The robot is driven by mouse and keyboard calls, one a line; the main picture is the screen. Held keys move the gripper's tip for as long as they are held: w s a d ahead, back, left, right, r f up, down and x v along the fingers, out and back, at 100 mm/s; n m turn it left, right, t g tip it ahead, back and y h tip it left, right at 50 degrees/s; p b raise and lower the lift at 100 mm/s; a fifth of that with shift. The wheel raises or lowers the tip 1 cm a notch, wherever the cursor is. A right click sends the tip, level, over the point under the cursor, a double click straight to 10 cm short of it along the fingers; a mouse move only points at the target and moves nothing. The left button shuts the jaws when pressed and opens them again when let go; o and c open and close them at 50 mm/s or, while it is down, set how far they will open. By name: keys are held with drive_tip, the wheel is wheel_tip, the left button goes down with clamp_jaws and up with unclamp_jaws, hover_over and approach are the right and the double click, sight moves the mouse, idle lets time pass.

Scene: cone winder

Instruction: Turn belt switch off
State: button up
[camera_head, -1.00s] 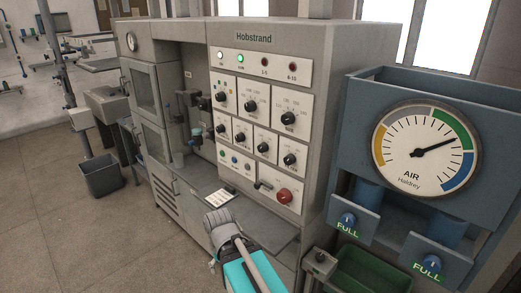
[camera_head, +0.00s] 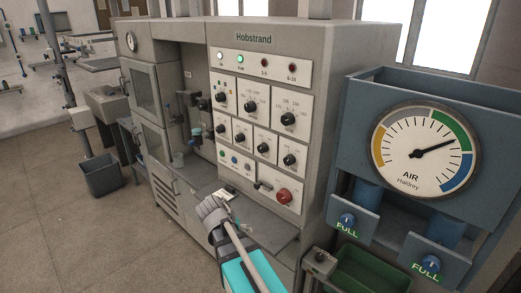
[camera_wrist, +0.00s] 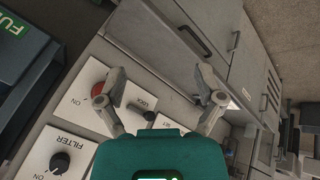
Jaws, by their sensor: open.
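The grey machine's control panel (camera_head: 262,130) carries several dials, lamps and switches. Low on it are a black lever switch (camera_head: 263,185) and a red knob (camera_head: 284,196). No label reading "belt" is legible, so I cannot tell which control is the belt switch. My gripper (camera_head: 208,205) is in front of the machine, below and left of the lever. In the wrist view my gripper (camera_wrist: 162,98) has its fingers spread and empty. The black lever (camera_wrist: 146,114) shows between them, farther off, and the red knob (camera_wrist: 99,90) is partly behind the left finger.
A blue stand with an AIR gauge (camera_head: 425,150) and two FULL tags stands right of the machine. A green bin (camera_head: 372,272) and a small grey box with a knob (camera_head: 320,259) sit low at right. A dark bin (camera_head: 102,176) stands left on open floor.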

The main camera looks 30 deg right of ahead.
drive_tip(key=w+d+r+m+t+h, duration=0.2)
drive_tip(key=w+d+r+m+h, duration=0.3)
drive_tip(key=w+r, duration=0.35)
drive_tip(key=m+t+h+p, duration=0.1)
drive_tip(key=m+t+h, duration=0.1)
drive_tip(key=t+h, duration=0.3)
approach(260, 150)
drive_tip(key=a+g, duration=0.1)
drive_tip(key=a, duration=0.2)
drive_tip(key=shift+s+a+r+h, duration=0.1)
drive_tip(key=shift+s+a+h, duration=0.1)
drive_tip(key=shift+s+h, duration=0.1)
drive_tip(key=x, duration=1.4)
drive_tip(key=shift+s, duration=0.15)
drive_tip(key=c, duration=1.2)
drive_tip(key=shift+o, duration=0.2)
